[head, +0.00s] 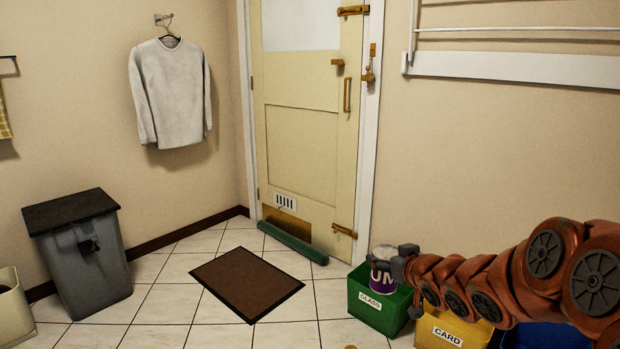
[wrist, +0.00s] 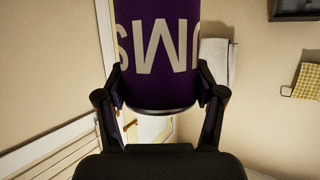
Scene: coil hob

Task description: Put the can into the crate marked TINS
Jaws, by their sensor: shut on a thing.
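A purple can (head: 381,277) with large pale letters is held by my gripper (head: 397,263) at the right of the head view. In the wrist view the can (wrist: 155,50) fills the upper middle, its letters upside down, with a finger of my gripper (wrist: 160,88) against each side. In the head view the can overlaps the green crate (head: 378,314), labelled GLASS; I cannot tell its exact height over it. A yellow crate (head: 447,332) labelled CARD stands to the right, and a blue crate (head: 550,337) lies mostly behind my arm. No TINS label is visible.
A dark doormat (head: 247,284) lies before the cream door (head: 305,130), with a green draught roll (head: 292,243) at its foot. A grey bin (head: 85,262) stands at the left. A wall rack (head: 515,68) hangs upper right.

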